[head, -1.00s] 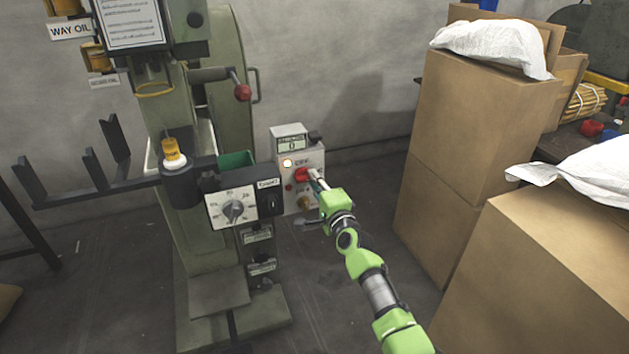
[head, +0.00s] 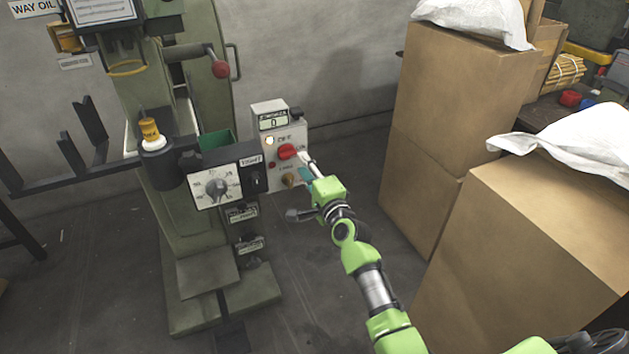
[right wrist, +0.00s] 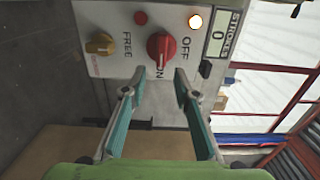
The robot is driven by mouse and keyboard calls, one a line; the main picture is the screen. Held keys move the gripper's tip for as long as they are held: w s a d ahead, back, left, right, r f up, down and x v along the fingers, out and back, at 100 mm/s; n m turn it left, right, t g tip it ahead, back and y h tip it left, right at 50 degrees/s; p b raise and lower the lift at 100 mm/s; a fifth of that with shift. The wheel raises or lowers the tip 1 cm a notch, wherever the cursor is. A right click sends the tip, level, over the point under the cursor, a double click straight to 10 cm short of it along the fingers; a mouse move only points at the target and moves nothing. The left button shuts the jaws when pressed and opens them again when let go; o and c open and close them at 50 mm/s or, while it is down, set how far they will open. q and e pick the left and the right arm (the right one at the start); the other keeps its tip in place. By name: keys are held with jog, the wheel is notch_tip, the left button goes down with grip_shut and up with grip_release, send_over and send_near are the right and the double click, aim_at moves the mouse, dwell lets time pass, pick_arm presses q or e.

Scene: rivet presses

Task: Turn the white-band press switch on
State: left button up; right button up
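The press's control box (head: 272,180) is light grey, with a red rotary switch (head: 287,152) on its front. In the right wrist view, the red switch (right wrist: 161,48) lies between the labels OFF and ON. A lamp (right wrist: 195,22) beside OFF glows. My right gripper (right wrist: 163,88) is open and empty, its fingertips apart, just short of the switch and facing it. It also shows in the head view (head: 307,167). My left gripper is not in view. I cannot make out a white band for certain.
The box also has a yellow knob (right wrist: 100,44) by FREE, a small red button (right wrist: 141,18) and a STROKES display (right wrist: 218,35) reading 0. The green press (head: 150,215) with a dial panel (head: 216,186) stands left. Cardboard boxes (head: 445,110) stand right.

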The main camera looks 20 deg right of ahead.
jog(key=s, duration=0.7)
jog(key=shift+d, duration=0.15)
